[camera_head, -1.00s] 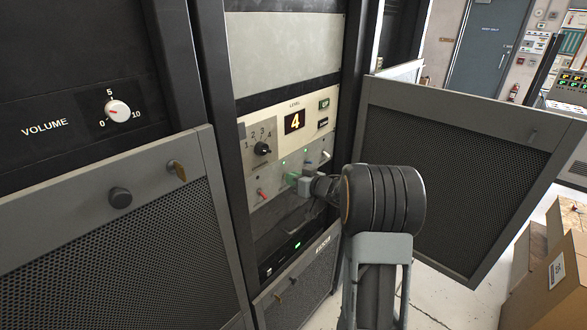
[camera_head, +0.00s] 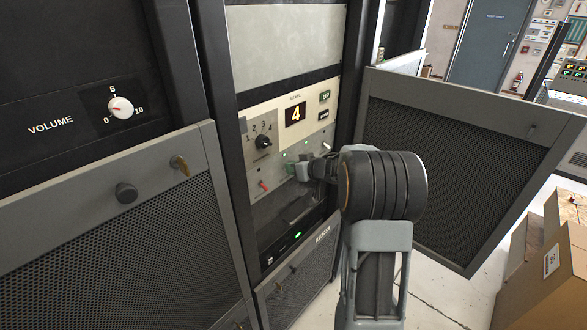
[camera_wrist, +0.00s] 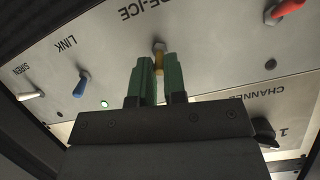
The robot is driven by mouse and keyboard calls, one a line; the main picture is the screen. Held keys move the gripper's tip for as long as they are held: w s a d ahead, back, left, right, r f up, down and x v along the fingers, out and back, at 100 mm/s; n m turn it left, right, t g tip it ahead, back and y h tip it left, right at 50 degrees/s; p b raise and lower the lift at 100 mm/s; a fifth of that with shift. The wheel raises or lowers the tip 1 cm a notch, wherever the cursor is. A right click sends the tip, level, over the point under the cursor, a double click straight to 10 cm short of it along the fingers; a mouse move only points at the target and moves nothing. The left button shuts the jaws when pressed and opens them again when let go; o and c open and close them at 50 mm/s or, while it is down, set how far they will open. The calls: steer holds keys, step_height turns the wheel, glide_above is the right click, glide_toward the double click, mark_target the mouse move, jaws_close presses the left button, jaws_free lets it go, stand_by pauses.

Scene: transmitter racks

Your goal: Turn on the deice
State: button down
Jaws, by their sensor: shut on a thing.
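The de-ice switch (camera_wrist: 159,62) is a small toggle with a yellow handle under the DE-ICE lettering in the wrist view. My gripper (camera_wrist: 157,75) has its two green fingers on either side of this handle and is shut on it. In the head view my gripper (camera_head: 291,169) reaches the grey switch panel (camera_head: 275,176), and its wrist hides part of the row. Any lamp belonging to the de-ice switch is hidden behind my gripper.
A red toggle (camera_wrist: 287,9), a blue LINK toggle (camera_wrist: 81,84) and a white SIREN toggle (camera_wrist: 30,95) share the panel. The channel knob (camera_head: 263,142) and level display (camera_head: 295,114) sit above. An open mesh door (camera_head: 450,165) stands right, cardboard boxes (camera_head: 550,255) beyond.

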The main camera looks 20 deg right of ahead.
steer(key=c, duration=1.2)
jaws_free()
steer(key=shift+o, duration=0.2)
steer(key=b+v, duration=0.1)
steer(key=v, duration=1.2)
steer(key=shift+s+d, duration=0.15)
steer(key=shift+s, duration=0.2)
steer(key=shift+r, duration=0.1)
